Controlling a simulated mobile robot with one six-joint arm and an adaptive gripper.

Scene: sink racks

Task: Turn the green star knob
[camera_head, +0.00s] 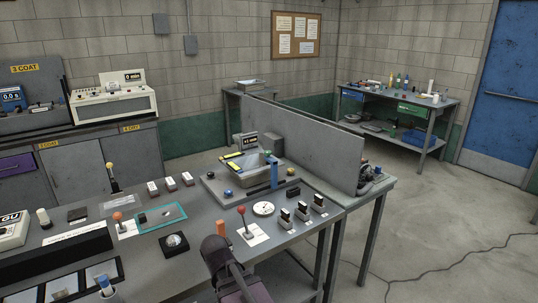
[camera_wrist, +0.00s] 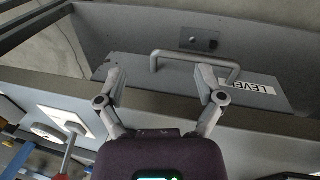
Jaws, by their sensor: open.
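I cannot make out a green star knob in either view. My gripper shows in the wrist view (camera_wrist: 160,80) with its two fingers spread and nothing between them. The fingers reach over a grey panel with a bar handle (camera_wrist: 195,60) and a label reading LEVEL (camera_wrist: 248,86). I cannot tell whether the right finger touches the handle. In the head view, my dark purple wrist is at the bottom centre, in front of the bench edge, and hides part of that edge.
A grey partition (camera_head: 310,145) stands behind the sink unit. A second table (camera_head: 440,103) is at the far right. Floor at right is mostly clear.

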